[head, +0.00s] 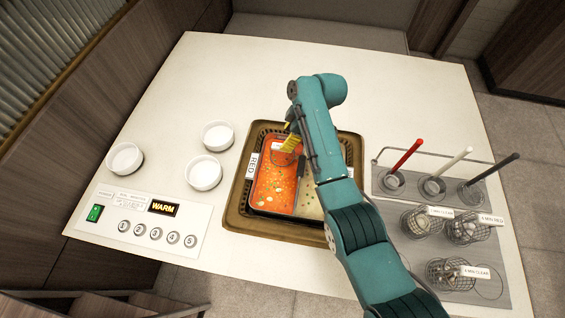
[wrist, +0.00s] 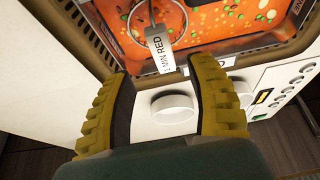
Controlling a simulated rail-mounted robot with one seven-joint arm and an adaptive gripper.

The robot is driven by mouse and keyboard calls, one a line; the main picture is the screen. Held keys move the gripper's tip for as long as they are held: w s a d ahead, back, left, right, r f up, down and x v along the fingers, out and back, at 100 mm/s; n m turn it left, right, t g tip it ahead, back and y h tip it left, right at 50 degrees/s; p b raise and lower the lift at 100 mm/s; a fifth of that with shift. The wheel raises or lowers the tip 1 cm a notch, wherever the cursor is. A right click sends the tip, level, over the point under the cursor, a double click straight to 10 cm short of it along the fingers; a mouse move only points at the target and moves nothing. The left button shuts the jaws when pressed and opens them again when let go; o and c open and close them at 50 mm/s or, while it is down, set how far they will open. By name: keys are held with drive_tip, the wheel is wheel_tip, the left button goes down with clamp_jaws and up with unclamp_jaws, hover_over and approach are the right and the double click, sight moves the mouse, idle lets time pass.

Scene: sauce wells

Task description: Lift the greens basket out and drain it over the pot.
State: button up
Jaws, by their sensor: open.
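The pot (head: 236,218) is a brown-rimmed square well with a divider. Red broth (head: 268,190) with floating bits fills its left side, and pale broth (head: 309,205) shows at right, partly behind my arm. A wire basket (wrist: 133,14) sits in the red broth, its tag (wrist: 160,50) reading "1 MIN RED". I cannot clearly see its contents, so I cannot tell if it holds greens. My gripper (wrist: 165,80) is open and empty, its yellow fingers on either side of the tag's near end, apart from it. In the head view the gripper (head: 290,143) is over the red side.
Several tagged wire baskets (head: 455,272) stand on the grey rack (head: 390,210) at right. Red, white and black handles (head: 406,156) rise behind them. Three white bowls (head: 204,173) and a control panel (head: 140,222) reading "WARM" are at left. The far counter is clear.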

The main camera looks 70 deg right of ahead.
sight(282, 157)
drive_tip(key=x, duration=0.2)
drive_tip(key=b+x, duration=0.1)
drive_tip(key=x, duration=0.1)
drive_tip(key=b+x, duration=0.1)
drive_tip(key=x, duration=0.1)
drive_tip(key=shift+s+a, duration=0.15)
drive_tip(key=shift+s, duration=0.2)
drive_tip(key=shift+w+f, duration=0.15)
drive_tip(key=shift+f, duration=0.05)
clamp_jaws()
drive_tip(key=shift+r, duration=0.1)
